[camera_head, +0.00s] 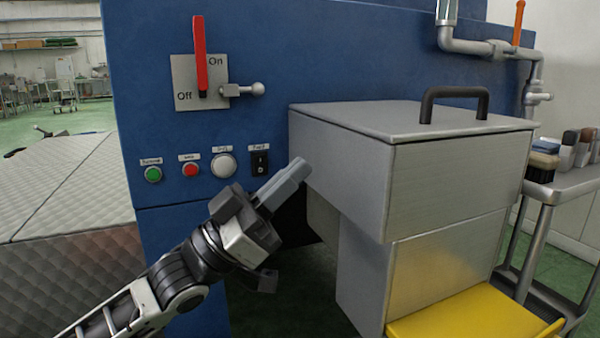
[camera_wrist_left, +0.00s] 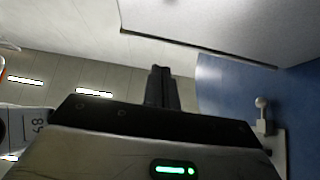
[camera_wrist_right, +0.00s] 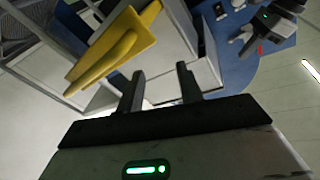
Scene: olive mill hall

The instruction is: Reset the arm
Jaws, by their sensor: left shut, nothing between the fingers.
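My left gripper (camera_head: 286,184) is shut and empty in the head view. Its fingers point up and right, in front of the blue machine panel (camera_head: 300,60) and close to the left side of the grey metal box (camera_head: 460,170). I cannot tell whether they touch the box. In the left wrist view the fingers (camera_wrist_left: 161,88) are together. My right gripper (camera_wrist_right: 160,88) shows only in the right wrist view, its two fingers apart with nothing between them. My left gripper also shows there at the top right (camera_wrist_right: 262,28).
The panel carries a red lever (camera_head: 201,60) standing up toward On, a green button (camera_head: 153,174), a red button (camera_head: 190,170), a white knob (camera_head: 223,165) and a black switch (camera_head: 260,162). A yellow tray (camera_head: 475,315) sits below the box. A metal cart (camera_head: 545,190) stands right.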

